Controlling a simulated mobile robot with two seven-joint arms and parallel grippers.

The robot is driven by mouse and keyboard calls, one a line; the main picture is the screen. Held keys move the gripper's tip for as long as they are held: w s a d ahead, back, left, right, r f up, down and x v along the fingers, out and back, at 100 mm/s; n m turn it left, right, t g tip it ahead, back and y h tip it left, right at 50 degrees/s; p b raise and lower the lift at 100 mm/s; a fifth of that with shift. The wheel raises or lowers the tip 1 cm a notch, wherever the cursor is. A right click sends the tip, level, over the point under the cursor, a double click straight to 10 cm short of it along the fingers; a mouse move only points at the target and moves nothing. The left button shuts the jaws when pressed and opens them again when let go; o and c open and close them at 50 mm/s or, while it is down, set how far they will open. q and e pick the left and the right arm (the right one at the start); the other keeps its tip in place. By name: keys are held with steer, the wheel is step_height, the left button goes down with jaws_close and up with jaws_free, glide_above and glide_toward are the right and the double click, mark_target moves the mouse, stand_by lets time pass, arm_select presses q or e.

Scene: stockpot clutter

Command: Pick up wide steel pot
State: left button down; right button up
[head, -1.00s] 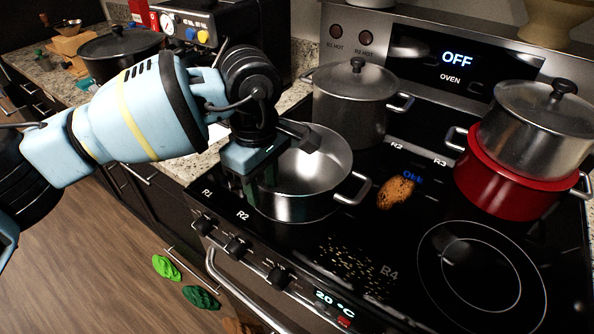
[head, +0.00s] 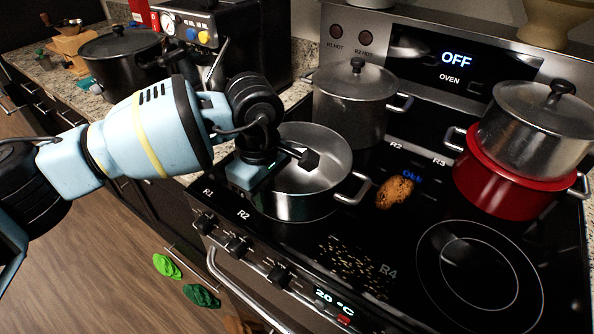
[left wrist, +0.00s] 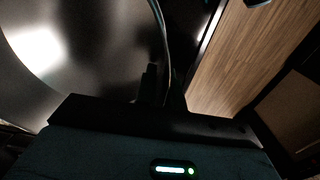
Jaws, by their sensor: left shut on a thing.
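The wide steel pot (head: 312,204) is open and lidless and stands on the front-left part of the black stovetop. Its right handle shows; its left side is partly hidden by my left gripper. My left gripper (head: 282,165) is at the pot's left rim, pointing down, with one dark finger over the inside. In the left wrist view, the gripper's fingers (left wrist: 162,88) sit on both sides of the pot's thin rim, with the shiny inside of the pot (left wrist: 70,60) on the left. The gripper is shut on the rim. My right gripper is not in view.
A lidded grey pot (head: 352,105) stands close behind. A red pot (head: 505,187) with a lidded steel pot (head: 533,125) on it stands right. A brown potato-like item (head: 395,192) and scattered crumbs (head: 352,265) lie on the stovetop. The front-right burner (head: 480,280) is clear.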

arm_select(q)
steer(key=shift+r, duration=0.1)
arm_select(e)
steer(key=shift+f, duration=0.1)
arm_select(q)
steer(key=shift+r, duration=0.3)
step_height(320, 180, up, 3)
steer(key=shift+f+b, duration=0.15)
steer(key=shift+b, duration=0.15)
steer(key=s+a, duration=0.2)
steer(key=s, duration=0.5)
steer(key=s+a+r+b, duration=0.1)
steer(key=s+a, duration=0.2)
steer(key=s, duration=0.5)
steer(key=shift+a+r, duration=0.25)
steer(key=shift+a, duration=0.05)
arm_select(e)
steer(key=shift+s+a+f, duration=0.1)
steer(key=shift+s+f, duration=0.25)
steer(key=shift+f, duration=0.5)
arm_select(q)
steer(key=shift+s+f, duration=0.1)
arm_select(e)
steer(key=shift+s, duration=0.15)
